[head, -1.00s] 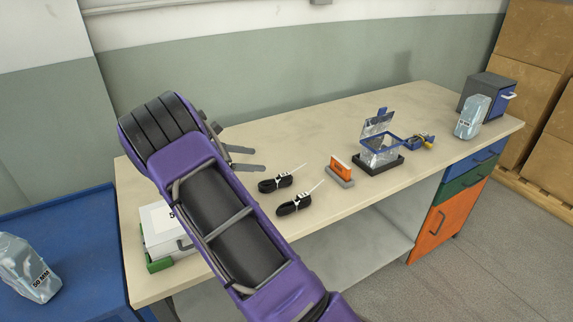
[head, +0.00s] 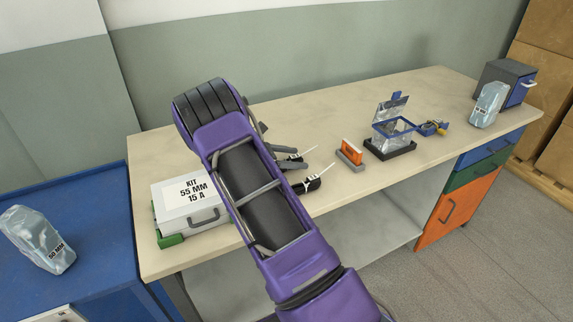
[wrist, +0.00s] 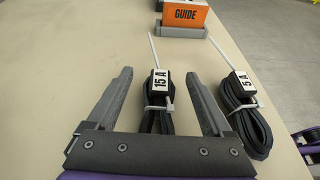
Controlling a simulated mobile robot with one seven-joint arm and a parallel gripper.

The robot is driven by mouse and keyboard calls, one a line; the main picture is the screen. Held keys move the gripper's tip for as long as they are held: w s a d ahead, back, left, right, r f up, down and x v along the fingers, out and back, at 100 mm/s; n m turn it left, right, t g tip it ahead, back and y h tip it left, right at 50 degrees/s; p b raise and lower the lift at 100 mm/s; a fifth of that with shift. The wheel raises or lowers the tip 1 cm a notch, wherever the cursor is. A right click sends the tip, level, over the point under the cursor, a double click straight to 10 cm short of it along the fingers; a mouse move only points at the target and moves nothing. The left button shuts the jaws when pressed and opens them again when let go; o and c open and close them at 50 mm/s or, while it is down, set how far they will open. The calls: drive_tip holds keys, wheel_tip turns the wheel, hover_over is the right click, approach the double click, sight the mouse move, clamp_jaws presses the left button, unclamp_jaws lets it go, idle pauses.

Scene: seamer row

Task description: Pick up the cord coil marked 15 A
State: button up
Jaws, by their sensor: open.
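The cord coil marked 15 A (wrist: 158,117) is a bundle of black cord with a white tag and a pale tie end, lying on the bench. In the wrist view my gripper (wrist: 160,74) is open, with one finger on each side of this coil. I cannot tell the height of the fingers above the bench. In the head view my gripper (head: 300,158) partly hides this coil. A similar coil marked 5 A (wrist: 246,122) lies to the right, outside the right finger; it also shows in the head view (head: 309,186).
An orange GUIDE block (wrist: 186,14) in a grey holder lies beyond the coils. A kit case (head: 190,205) marked 55 MM, 15 A stands at the bench's left end.

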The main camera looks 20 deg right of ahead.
clamp_jaws()
drive_tip(key=shift+r, duration=0.1)
idle(0.3)
